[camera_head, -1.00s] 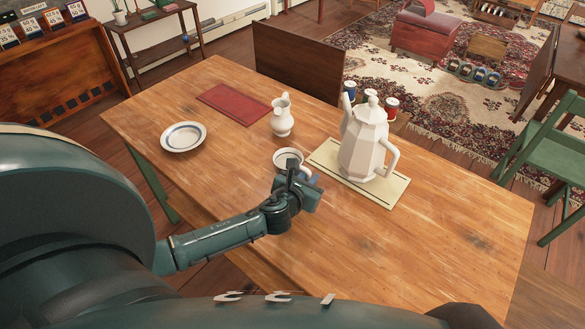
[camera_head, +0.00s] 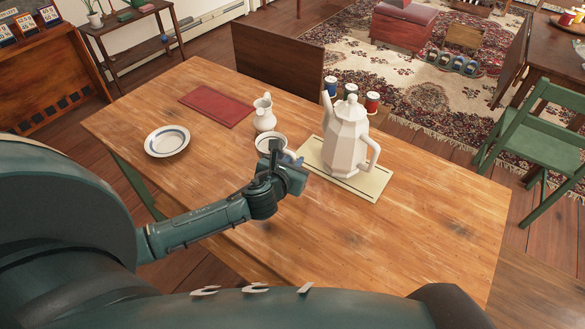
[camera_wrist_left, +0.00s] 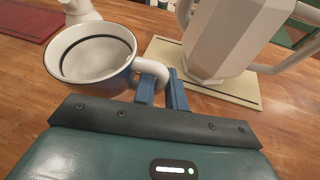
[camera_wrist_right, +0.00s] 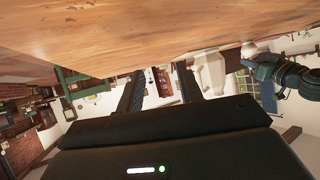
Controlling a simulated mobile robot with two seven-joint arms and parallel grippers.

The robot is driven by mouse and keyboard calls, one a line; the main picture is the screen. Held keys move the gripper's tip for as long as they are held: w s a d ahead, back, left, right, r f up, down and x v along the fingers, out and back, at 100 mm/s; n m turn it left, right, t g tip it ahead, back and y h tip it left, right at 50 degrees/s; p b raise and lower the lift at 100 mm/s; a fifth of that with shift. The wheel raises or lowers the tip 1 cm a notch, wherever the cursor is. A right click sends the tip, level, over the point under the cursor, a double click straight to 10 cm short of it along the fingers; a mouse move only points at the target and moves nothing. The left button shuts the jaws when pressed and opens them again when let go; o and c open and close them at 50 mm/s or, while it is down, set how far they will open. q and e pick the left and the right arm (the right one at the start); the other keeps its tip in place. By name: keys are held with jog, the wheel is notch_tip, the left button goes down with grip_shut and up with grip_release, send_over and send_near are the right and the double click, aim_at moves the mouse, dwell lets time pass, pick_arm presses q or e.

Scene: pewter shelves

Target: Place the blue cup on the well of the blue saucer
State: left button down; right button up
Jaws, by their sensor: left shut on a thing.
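The blue cup (camera_wrist_left: 92,62) has a white inside with a dark ring, a blue outside and a pale handle (camera_wrist_left: 152,72). It also shows in the head view (camera_head: 270,139), partly hidden by my left gripper (camera_head: 280,157). The left fingers (camera_wrist_left: 162,92) are shut on the handle, and the cup is roughly upright. I cannot tell its exact height above the table. The blue saucer (camera_head: 167,141) is a white dish with a blue ring, lying empty at the table's left. My right gripper (camera_wrist_left: 162,92) is not in that view; the right wrist view shows its fingers apart and empty.
A white teapot (camera_head: 346,140) stands on a cream mat (camera_head: 360,188) right of the cup. A white jug (camera_head: 264,116) stands just behind the cup. A red mat (camera_head: 216,107) lies at the back left. The wooden table (camera_head: 220,160) is clear between cup and saucer.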

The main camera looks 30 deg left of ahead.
pick_arm(q)
notch_tip(320, 180, up, 3)
jog(key=shift+r, duration=0.15)
pick_arm(e)
jog(key=shift+r, duration=0.3)
pick_arm(q)
jog(key=shift+r+p, duration=0.35)
jog(key=shift+r, duration=0.15)
pick_arm(e)
jog(key=shift+d+f, duration=0.1)
jog(key=shift+f, duration=0.05)
jog(key=shift+d+r+p, duration=0.35)
jog(key=shift+r+p, duration=0.3)
jog(key=shift+p, duration=0.4)
jog(key=shift+s+d+f+g+h+p, duration=0.15)
jog(key=shift+d+g+h+p, duration=0.2)
jog(key=shift+p, duration=0.35)
jog(key=shift+f, duration=0.2)
pick_arm(q)
jog(key=s+d+r, duration=0.2)
jog(key=s+r, duration=0.4)
jog(key=r, duration=0.1)
jog(key=s+d+r+m+h, duration=0.1)
jog(key=s+d+r, duration=0.2)
jog(key=s+r, duration=0.3)
jog(key=shift+s+d+r, duration=0.3)
jog(key=shift+s+r, duration=0.05)
jog(key=shift+r, duration=0.25)
